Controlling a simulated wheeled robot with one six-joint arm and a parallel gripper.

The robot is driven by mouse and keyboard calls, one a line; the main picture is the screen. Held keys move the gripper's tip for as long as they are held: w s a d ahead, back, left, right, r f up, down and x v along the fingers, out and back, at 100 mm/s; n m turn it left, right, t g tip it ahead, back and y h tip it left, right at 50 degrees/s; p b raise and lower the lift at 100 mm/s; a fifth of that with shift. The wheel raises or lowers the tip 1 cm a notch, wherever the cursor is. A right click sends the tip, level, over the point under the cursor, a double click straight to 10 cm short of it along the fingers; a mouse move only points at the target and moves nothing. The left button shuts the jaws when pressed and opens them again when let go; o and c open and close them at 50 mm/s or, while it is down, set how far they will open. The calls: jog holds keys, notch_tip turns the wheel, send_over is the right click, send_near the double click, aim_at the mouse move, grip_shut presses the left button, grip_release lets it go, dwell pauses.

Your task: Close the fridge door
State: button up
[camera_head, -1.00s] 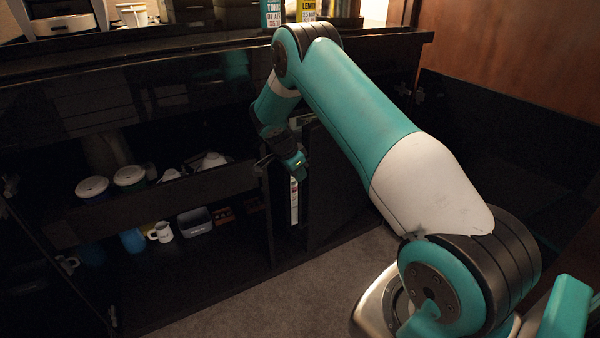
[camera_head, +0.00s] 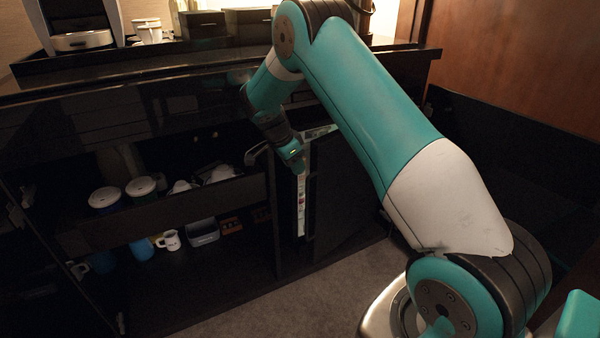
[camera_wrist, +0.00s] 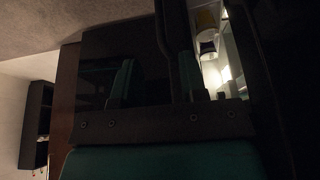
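The fridge door (camera_head: 348,190) is a dark panel low in the cabinet, right of the open shelves. It stands ajar, and a narrow pale strip of the fridge interior (camera_head: 301,205) shows along its left side. My gripper (camera_head: 257,153) is at the upper left of this gap, close to the door edge; contact cannot be told. In the wrist view a dark glossy panel, apparently the door (camera_wrist: 100,65), fills the middle, and the lit interior (camera_wrist: 215,50) with some contents shows right of a dark finger. The finger opening is unclear in the dark.
Open shelves at left hold lidded containers (camera_head: 106,198), a white mug (camera_head: 170,240) and a grey bin (camera_head: 203,232). The black countertop (camera_head: 200,72) overhangs the cabinet. A wooden wall (camera_head: 510,60) is at right. Grey carpet (camera_head: 270,297) in front is clear.

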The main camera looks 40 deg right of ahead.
jog(key=shift+v, duration=0.75)
